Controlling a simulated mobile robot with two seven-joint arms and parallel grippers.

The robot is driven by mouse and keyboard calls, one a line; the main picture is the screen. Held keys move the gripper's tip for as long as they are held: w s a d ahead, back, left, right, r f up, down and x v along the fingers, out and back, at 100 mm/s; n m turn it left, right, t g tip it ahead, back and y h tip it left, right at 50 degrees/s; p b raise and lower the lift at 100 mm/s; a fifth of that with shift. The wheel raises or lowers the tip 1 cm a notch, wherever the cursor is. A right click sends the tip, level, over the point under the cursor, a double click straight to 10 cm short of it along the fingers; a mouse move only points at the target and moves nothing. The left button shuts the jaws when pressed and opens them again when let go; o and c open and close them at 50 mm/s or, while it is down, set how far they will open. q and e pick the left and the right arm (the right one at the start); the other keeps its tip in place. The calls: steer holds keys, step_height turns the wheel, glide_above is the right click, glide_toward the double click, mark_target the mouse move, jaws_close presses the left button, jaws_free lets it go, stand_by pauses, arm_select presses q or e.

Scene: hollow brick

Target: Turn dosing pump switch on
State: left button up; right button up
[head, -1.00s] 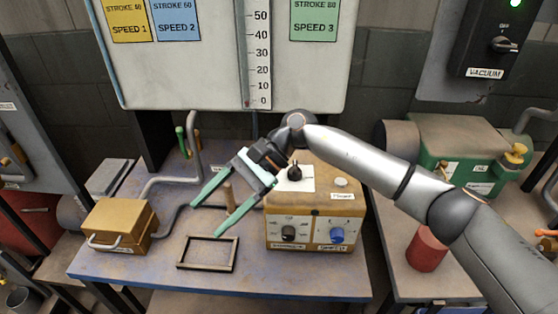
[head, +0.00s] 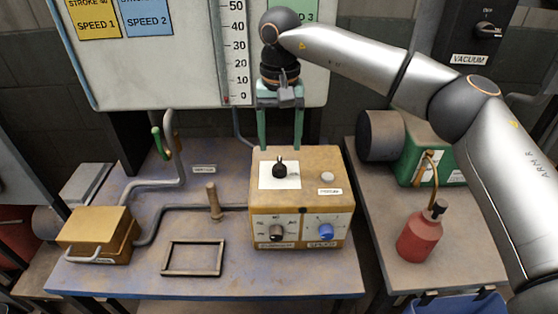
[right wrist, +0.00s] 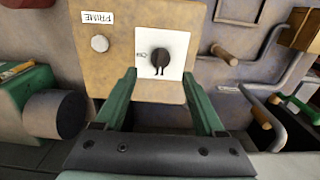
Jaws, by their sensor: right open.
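The yellow dosing pump box (head: 262,200) stands on the blue bench. On its top is a black switch knob (head: 279,168) on a white plate, beside a pale round button (head: 327,177). The front has a dark knob (head: 277,232) and a blue knob (head: 326,231). My right gripper (head: 280,145) points down at the box's back edge, behind the black switch knob. In the right wrist view its green fingers (right wrist: 160,85) are spread apart, with the switch knob (right wrist: 160,58) beyond and between them and nothing held. My left gripper is not in view.
An empty dark frame (head: 193,257) and a wooden peg (head: 213,203) are on the bench left of the pump. A smaller yellow box (head: 95,235) with pipes is further left. A red bottle (head: 420,236) and green machine (head: 410,140) stand right. A scale board (head: 165,60) is behind.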

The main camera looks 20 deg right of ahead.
mark_target(280, 162)
step_height(280, 162, down, 6)
steer(key=shift+f, duration=0.15)
steer(key=shift+c, duration=0.2)
jaws_close()
stand_by(0.5)
